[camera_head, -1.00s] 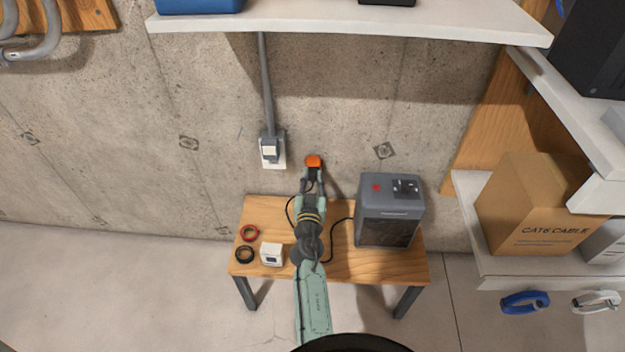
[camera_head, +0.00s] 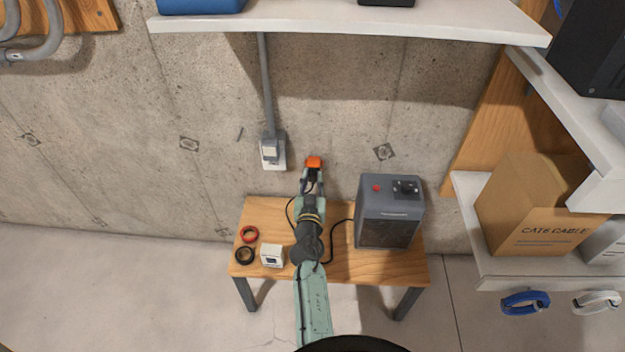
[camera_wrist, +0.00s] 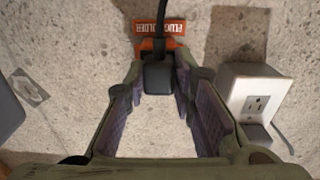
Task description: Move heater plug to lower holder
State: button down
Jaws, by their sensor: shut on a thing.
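The black heater plug (camera_wrist: 158,78) is between the fingers of my gripper (camera_wrist: 160,92) in the wrist view, its cord running up out of the picture. My gripper (camera_head: 313,181) is shut on it in front of the wall. An orange holder (camera_wrist: 145,27) lettered "PLUG HOLDER", upside down in this view, is on the wall right behind the plug. In the head view the orange holder (camera_head: 314,160) shows just above my gripper. The plug overlaps the holder; I cannot tell whether it is seated in it. No second holder is visible.
The grey heater (camera_head: 390,212) stands on a wooden table (camera_head: 345,270), its black cord running toward my gripper. A wall outlet (camera_head: 271,152) is left of the holder. Tape rolls and a white box (camera_head: 271,255) lie on the table. A white shelf (camera_head: 350,24) hangs above.

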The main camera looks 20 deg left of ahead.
jog(key=shift+w+d+r, duration=0.15)
jog(key=shift+w+d, duration=0.05)
jog(key=shift+w, duration=0.45)
jog(key=c, duration=1.5)
grip_release()
jog(key=shift+o, duration=1.1)
jog(key=shift+w+f, duration=0.15)
jog(key=shift+f, duration=0.05)
jog(key=o, duration=0.3)
jog(key=shift+s+a, duration=0.1)
jog(key=shift+s, duration=0.1)
jog(key=shift+s, duration=0.1)
